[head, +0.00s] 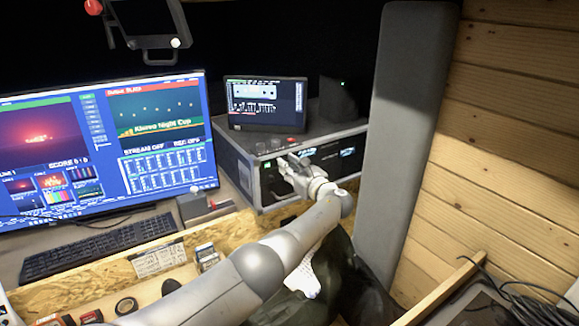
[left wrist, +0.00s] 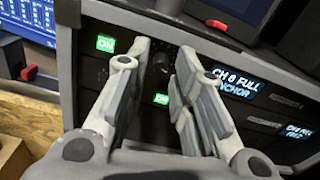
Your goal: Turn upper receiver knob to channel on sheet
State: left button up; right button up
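The upper receiver's display (left wrist: 235,82) reads "CH 8 FULL" with "ANCHOR" below it in the left wrist view. Its dark round knob (left wrist: 161,60) shows between the fingertips of my left gripper (left wrist: 165,58). The fingers are apart, one on each side of the knob; I cannot tell whether they touch it. In the head view my left gripper (head: 290,170) is at the front of the rack (head: 243,165) and hides part of it. A printed sheet (head: 158,260) is on the wooden ledge, too small to read. My right gripper is not in view.
A second, lower display (left wrist: 298,131) is lit further right. Green lit buttons (left wrist: 106,44) sit beside the knob. A small monitor (head: 265,104) stands on the rack. A large monitor (head: 105,145) and keyboard (head: 100,247) are at left; a grey padded panel (head: 405,130) stands at right.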

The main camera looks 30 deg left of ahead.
pick_arm(q)
jog(key=shift+o, duration=0.5)
jog(key=v, duration=1.2)
